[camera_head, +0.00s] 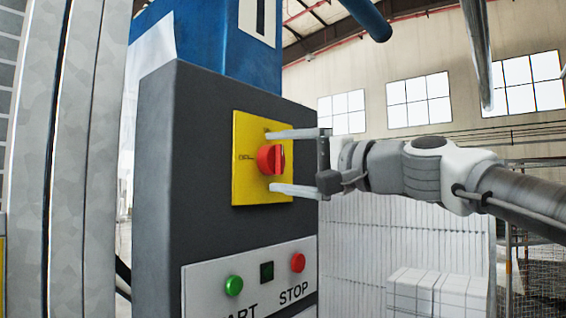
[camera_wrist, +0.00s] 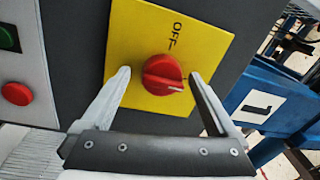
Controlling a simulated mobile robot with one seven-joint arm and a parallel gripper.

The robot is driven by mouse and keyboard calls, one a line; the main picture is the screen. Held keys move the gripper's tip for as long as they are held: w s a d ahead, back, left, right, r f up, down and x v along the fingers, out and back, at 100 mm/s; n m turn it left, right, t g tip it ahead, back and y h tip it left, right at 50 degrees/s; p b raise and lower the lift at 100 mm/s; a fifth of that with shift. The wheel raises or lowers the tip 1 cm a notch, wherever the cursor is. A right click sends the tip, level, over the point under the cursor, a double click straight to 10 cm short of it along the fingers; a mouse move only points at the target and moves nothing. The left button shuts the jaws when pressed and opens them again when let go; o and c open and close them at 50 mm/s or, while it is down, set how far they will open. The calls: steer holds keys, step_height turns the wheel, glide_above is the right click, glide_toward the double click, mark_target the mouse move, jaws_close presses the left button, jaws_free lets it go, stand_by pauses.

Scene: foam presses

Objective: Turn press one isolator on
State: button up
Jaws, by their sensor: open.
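The isolator is a red rotary knob (camera_head: 271,159) on a yellow square plate (camera_head: 247,180), fixed to the dark grey face of the press cabinet. In the wrist view the knob (camera_wrist: 163,75) shows a white mark on its handle that does not line up with the printed word OFF on the plate (camera_wrist: 205,28). My gripper (camera_head: 278,162) is open, with one finger above and one below the knob in the head view. In the wrist view its fingers (camera_wrist: 158,74) lie on either side of the knob. I cannot tell whether they touch it.
Below the plate, a white panel carries a green START button (camera_head: 234,286), a small dark square and a red STOP button (camera_head: 298,263). A blue press body (camera_head: 240,55) rises above the cabinet. A grey metal post (camera_head: 75,150) stands at left. White blocks (camera_head: 438,292) are stacked behind at right.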

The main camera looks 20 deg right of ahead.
steer(key=shift+r, duration=0.1)
steer(key=v, duration=1.7)
steer(key=shift+s+b, duration=0.15)
steer(key=shift+b, duration=0.15)
steer(key=a+f+n+g+h+p, duration=0.1)
steer(key=a+f+n+g+h, duration=0.1)
steer(key=a+f, duration=0.45)
steer(key=a+f+n+g+h+p, duration=0.2)
steer(key=a+f+g+h, duration=0.15)
steer(key=f, duration=0.65)
steer(key=s+f+n+g+h+p, duration=0.1)
steer(key=s+f+n+g+h, duration=0.1)
steer(key=f, duration=0.8)
steer(key=s+f+n+g+h+p, duration=0.1)
steer(key=s+f+n+g+h, duration=0.1)
steer(key=f, duration=0.8)
steer(key=shift+s+h, duration=0.85)
steer(key=shift+s, duration=0.25)
